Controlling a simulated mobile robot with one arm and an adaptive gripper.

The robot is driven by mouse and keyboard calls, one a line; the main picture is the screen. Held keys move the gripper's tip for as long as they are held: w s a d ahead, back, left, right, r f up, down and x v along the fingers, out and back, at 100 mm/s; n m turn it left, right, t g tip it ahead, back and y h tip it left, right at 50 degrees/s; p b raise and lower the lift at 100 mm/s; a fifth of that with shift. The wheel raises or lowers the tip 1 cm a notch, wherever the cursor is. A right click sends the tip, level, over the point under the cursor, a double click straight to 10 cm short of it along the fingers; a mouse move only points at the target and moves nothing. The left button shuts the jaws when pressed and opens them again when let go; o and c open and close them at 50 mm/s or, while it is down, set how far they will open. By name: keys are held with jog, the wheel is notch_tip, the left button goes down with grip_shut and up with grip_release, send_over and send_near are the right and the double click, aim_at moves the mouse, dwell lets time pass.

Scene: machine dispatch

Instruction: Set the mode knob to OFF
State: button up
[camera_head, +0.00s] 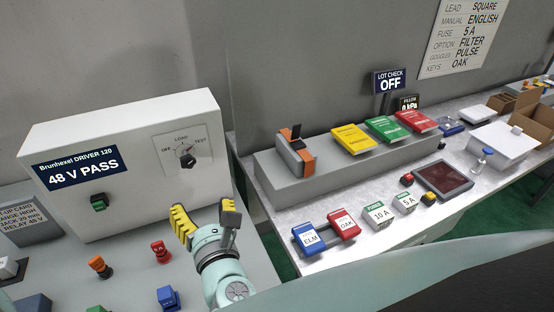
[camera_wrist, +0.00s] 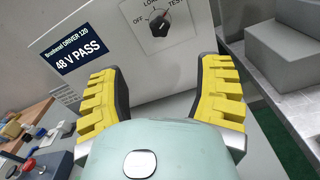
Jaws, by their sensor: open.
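The black mode knob (camera_head: 187,158) is on a light plate on the front of the white Brunhexel DRIVER 120 box (camera_head: 130,190). The labels OFF, LOAD and TEST run left to right around it. Its pointer seems turned to the upper right, toward TEST, but is too small to be sure. In the wrist view the knob (camera_wrist: 159,25) is near the top, ahead of and between the fingers. My gripper (camera_head: 206,214) is open and empty, in front of and below the knob, apart from the box.
A green switch (camera_head: 99,202) and a "48 V PASS" sign (camera_head: 82,168) are on the box front. Orange and red knobs (camera_head: 161,252) and a blue block (camera_head: 168,297) stand on the bench before it. A grey stepped block (camera_head: 300,165) is to the right.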

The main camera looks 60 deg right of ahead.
aim_at(189, 164)
jog(key=p+x, duration=0.2)
jog(key=x, duration=1.3)
jog(key=shift+a, duration=0.15)
grip_shut()
